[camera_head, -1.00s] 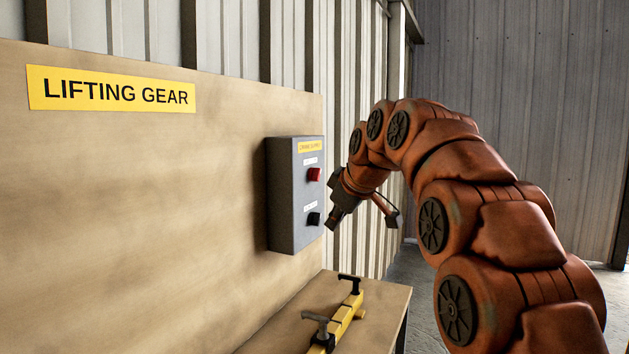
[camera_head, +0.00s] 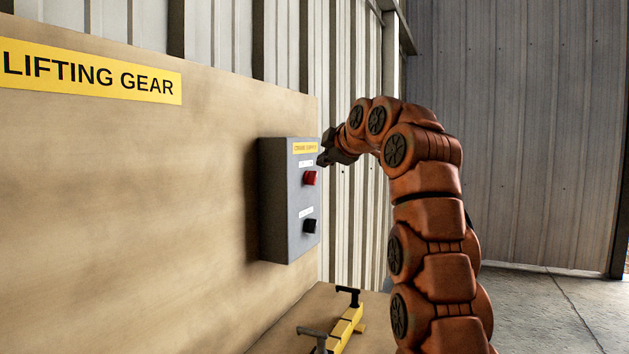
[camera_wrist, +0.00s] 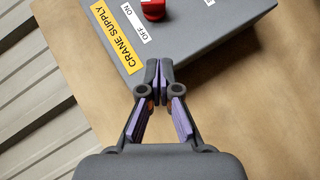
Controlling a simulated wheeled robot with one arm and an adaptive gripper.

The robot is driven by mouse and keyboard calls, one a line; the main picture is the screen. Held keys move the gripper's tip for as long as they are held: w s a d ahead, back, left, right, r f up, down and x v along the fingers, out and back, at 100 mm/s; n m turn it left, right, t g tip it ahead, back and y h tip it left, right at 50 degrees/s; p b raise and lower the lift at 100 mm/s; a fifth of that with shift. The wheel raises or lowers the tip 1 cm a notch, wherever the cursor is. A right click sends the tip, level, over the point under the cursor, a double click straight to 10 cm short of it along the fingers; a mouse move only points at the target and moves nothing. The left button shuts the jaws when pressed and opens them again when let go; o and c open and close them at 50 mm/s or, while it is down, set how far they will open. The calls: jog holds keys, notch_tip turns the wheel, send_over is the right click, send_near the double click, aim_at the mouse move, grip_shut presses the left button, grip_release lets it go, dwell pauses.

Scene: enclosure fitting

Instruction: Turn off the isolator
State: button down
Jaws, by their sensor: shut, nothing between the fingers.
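A grey isolator box (camera_head: 283,215) is fixed to the wooden board, with a yellow "CRANE SUPPLY" label at its top. A red switch (camera_head: 309,178) sits on its front below that label, and a black switch (camera_head: 309,226) sits lower down. In the wrist view the red switch (camera_wrist: 153,9) is at the top edge, partly cut off, beside a white strip reading ON and OFF. My gripper (camera_wrist: 160,66) is shut and empty, its fingertips in line with the label edge of the box. In the head view my gripper (camera_head: 326,156) is near the box's upper right edge, apart from the red switch.
A wooden board with a yellow LIFTING GEAR sign (camera_head: 90,72) stands behind the box. A yellow bar with black handles (camera_head: 345,330) lies on the bench below. Corrugated wall panels stand behind. Open floor (camera_head: 545,310) lies to the right.

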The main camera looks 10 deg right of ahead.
jog(key=shift+a, duration=0.2)
jog(key=shift+w, duration=0.15)
jog(key=p, duration=0.5)
send_near(309, 181)
jog(key=w+a, duration=0.2)
jog(key=a, duration=0.1)
jog(key=shift+w+a+r, duration=0.25)
jog(key=shift+w, duration=0.15)
jog(key=w+d+f, duration=0.2)
jog(key=w, duration=0.1)
jog(key=shift+f+p, duration=0.25)
jog(key=shift+p, duration=0.15)
jog(key=shift+f, duration=0.2)
jog(key=shift+s+t+b, duration=0.1)
jog(key=shift+t+b, duration=0.2)
jog(key=shift+b, duration=0.45)
